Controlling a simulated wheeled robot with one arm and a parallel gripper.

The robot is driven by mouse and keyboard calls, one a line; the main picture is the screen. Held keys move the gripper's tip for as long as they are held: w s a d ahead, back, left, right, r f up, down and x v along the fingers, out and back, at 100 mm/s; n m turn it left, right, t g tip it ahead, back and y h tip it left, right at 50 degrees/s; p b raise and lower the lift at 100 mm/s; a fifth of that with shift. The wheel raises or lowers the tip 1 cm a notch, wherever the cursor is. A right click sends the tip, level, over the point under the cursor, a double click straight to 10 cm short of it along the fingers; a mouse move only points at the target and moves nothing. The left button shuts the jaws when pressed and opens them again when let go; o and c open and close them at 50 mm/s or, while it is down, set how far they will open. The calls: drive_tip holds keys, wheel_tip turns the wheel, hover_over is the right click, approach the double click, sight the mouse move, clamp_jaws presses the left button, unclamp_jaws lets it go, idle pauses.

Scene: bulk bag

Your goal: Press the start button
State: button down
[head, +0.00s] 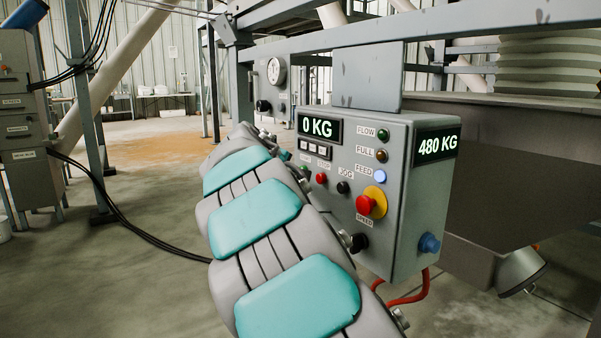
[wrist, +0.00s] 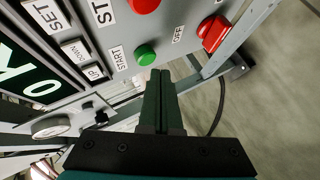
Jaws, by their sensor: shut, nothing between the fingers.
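The green start button (wrist: 146,55) sits on the grey control box, beside its START label, in the wrist view. In the head view the start button (head: 305,170) shows small at the box's left edge, close to my arm. My gripper (wrist: 160,75) is shut and empty, its dark fingers pointing up the picture with the tips just below and right of the button. I cannot tell whether the tips touch the panel.
A red stop button (head: 321,178), a black jog button (head: 343,187) and a red emergency knob (head: 370,203) on yellow are nearby. A red switch (wrist: 213,33) lies right of the start button. A pressure gauge (head: 276,70) stands behind the box.

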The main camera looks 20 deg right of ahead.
drive_tip(key=shift+a, duration=0.1)
drive_tip(key=a, duration=0.1)
drive_tip(key=s+a, duration=0.1)
drive_tip(key=a, duration=0.2)
drive_tip(key=shift+s+a+b, duration=0.25)
drive_tip(key=shift+a+b, duration=0.05)
drive_tip(key=shift+s, duration=0.1)
idle(0.4)
